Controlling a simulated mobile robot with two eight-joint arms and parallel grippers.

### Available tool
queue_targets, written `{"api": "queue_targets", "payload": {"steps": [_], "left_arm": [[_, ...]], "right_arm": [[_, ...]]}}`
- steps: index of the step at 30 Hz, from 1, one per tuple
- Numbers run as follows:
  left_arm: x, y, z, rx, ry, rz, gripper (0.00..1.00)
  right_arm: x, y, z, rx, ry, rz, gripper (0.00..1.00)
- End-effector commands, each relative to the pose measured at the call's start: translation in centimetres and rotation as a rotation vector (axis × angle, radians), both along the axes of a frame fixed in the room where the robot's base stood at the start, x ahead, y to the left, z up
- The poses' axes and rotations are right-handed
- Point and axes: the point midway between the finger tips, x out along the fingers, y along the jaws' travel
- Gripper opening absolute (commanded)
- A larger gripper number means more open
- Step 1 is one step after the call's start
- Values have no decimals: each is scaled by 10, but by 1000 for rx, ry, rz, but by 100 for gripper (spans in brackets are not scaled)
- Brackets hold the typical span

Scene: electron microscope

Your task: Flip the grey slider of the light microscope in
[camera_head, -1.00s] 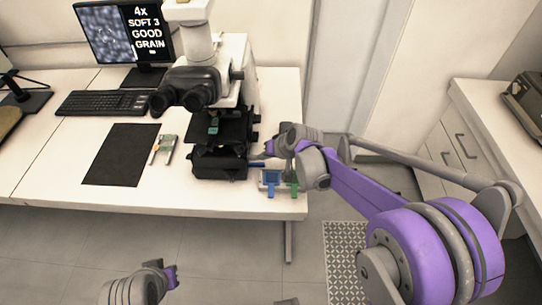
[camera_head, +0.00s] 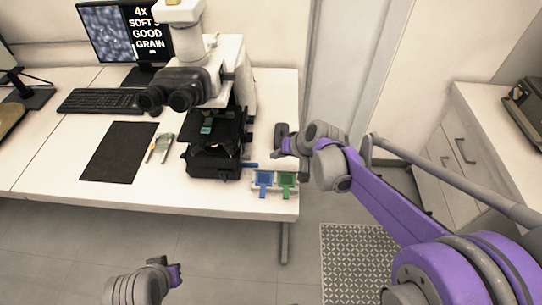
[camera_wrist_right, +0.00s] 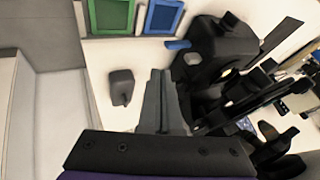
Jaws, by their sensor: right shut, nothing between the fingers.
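The light microscope (camera_head: 178,82) stands on the white table, with dark eyepieces, a black stage (camera_head: 230,118) and a black base (camera_head: 213,163). A teal slide (camera_head: 206,129) shows at the stage. In the right wrist view, a small grey piece (camera_wrist_right: 194,59) shows on the black microscope body; I cannot tell whether it is the slider. My right gripper (camera_head: 283,147) is right of the base, beside the table's right edge. In the wrist view its fingers (camera_wrist_right: 157,85) are shut and empty. My left gripper (camera_head: 174,274) is low in the head view, away from the table; its jaws are unclear.
A blue holder (camera_head: 263,182) and a green holder (camera_head: 286,183) lie at the table's front right corner. A black mat (camera_head: 118,153), a keyboard (camera_head: 100,101) and a monitor (camera_head: 113,33) are on the left. Floor is free in front of the table.

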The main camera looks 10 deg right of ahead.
Motion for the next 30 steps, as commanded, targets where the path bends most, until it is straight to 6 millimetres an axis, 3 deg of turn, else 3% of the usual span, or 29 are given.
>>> {"api": "queue_targets", "payload": {"steps": [3,9,30], "left_arm": [[1,0,3,0,-1,0,0],[1,0,5,0,-2,0,0],[1,0,7,0,-2,0,0]], "right_arm": [[-13,-9,21,-1,1,-2,0],[-24,-18,40,-1,0,0,0],[-30,-19,45,-5,1,2,0]]}}
